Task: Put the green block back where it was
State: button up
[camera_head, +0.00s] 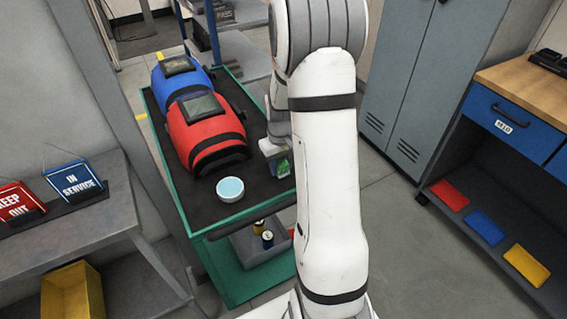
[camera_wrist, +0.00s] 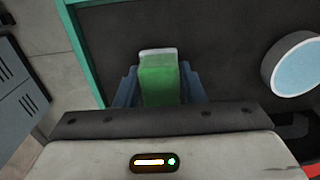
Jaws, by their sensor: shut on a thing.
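The green block (camera_wrist: 160,80) is between the two fingers of my gripper (camera_wrist: 158,88) in the wrist view. It is green with a pale grey end. My gripper is shut on it, over the dark top of the green-edged cart (camera_wrist: 220,30). In the head view the green block (camera_head: 283,167) shows small beside my arm, near the right side of the cart (camera_head: 207,210). My arm hides part of that side. I cannot tell whether the block touches the cart top.
A white bowl with a pale blue inside (camera_head: 230,189) stands near the cart's front edge. Red (camera_head: 205,130) and blue (camera_head: 180,78) welding helmets fill the cart's left and back. A grey cabinet (camera_head: 410,80) stands to the right. Bare cart top lies around the bowl.

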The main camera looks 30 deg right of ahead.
aim_at(281, 161)
jog(key=shift+f, duration=0.2)
jog(key=o, duration=1)
jog(key=shift+c, duration=0.2)
jog(key=shift+r, duration=0.1)
notch_tip(281, 161, up, 12)
jog(key=s+a+r+t, duration=0.1)
jog(key=s+a+r, duration=0.2)
jog(key=s+a, duration=0.3)
jog(key=s+a+r+t, duration=0.1)
jog(key=s+a+r, duration=0.2)
jog(key=s+a, duration=0.4)
jog(key=s, duration=0.5)
jog(key=shift+s+a+r+t, duration=0.2)
jog(key=shift+s+r+t, duration=0.1)
jog(key=shift+s+r, duration=0.1)
jog(key=shift+w, duration=0.1)
jog(key=shift+r+p, duration=0.5)
jog(key=shift+p, duration=0.1)
